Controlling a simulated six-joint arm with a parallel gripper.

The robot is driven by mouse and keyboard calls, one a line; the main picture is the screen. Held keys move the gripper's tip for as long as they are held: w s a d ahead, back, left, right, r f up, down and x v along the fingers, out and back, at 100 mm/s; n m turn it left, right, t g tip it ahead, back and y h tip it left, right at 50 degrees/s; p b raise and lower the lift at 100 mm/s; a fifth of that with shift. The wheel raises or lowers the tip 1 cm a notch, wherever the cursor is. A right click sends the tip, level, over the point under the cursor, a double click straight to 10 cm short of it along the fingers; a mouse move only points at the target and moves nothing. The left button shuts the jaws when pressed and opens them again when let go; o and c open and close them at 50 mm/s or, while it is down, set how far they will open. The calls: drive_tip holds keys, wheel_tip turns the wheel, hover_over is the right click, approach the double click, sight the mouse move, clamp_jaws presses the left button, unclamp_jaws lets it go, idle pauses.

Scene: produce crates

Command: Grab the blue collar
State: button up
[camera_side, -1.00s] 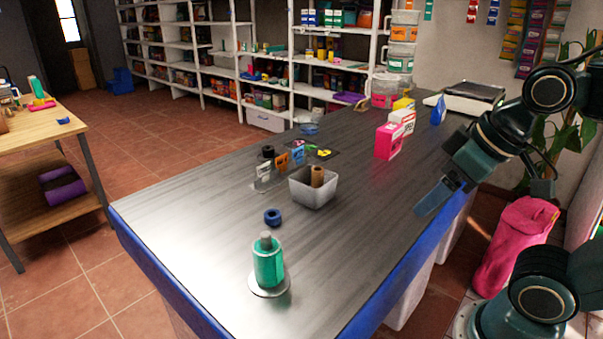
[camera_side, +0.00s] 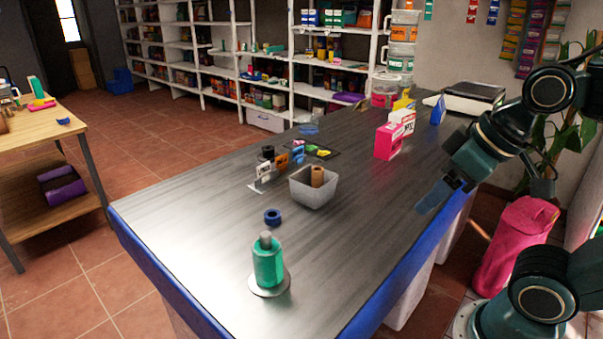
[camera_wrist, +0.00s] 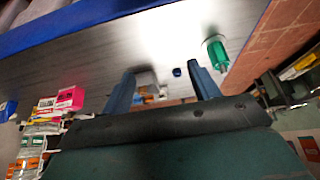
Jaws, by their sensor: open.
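The blue collar (camera_side: 272,216) is a small ring lying on the grey counter (camera_side: 220,220), between the grey bin and the green bottle. It also shows in the wrist view (camera_wrist: 177,72), small and between my two fingers. My gripper (camera_side: 440,196) is above the right edge of the counter, well to the right of the collar and apart from it. In the wrist view its two blue fingers (camera_wrist: 163,85) are spread apart with nothing held between them.
A green bottle (camera_side: 268,262) stands on a round plate in front of the collar. A grey bin (camera_side: 312,192) holding a brown roll stands behind it. Small cards stand behind the bin, and pink and white boxes (camera_side: 388,141) stand further right. The counter's left side is clear.

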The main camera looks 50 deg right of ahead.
drive_tip(key=w+a+r+n+g+y, duration=0.2)
drive_tip(key=w+n, duration=0.5)
drive_tip(key=w, duration=1.1)
drive_tip(key=w+d+f+n+g+y, duration=0.1)
drive_tip(key=w+d+f+n, duration=0.1)
drive_tip(key=w, duration=0.5)
drive_tip(key=w+d+f+n+y, duration=0.1)
drive_tip(key=w+d+f+n, duration=0.1)
drive_tip(key=w+f+n, duration=0.2)
drive_tip(key=w+f, duration=0.2)
drive_tip(key=w, duration=0.1)
drive_tip(key=shift+w+d+n+g, duration=0.2)
drive_tip(key=shift+w+n+g, duration=0.1)
drive_tip(key=shift+w+g, duration=0.1)
drive_tip(key=shift+f, duration=0.1)
drive_tip(key=shift+x, duration=4.3)
drive_tip(key=shift+a, duration=0.15)
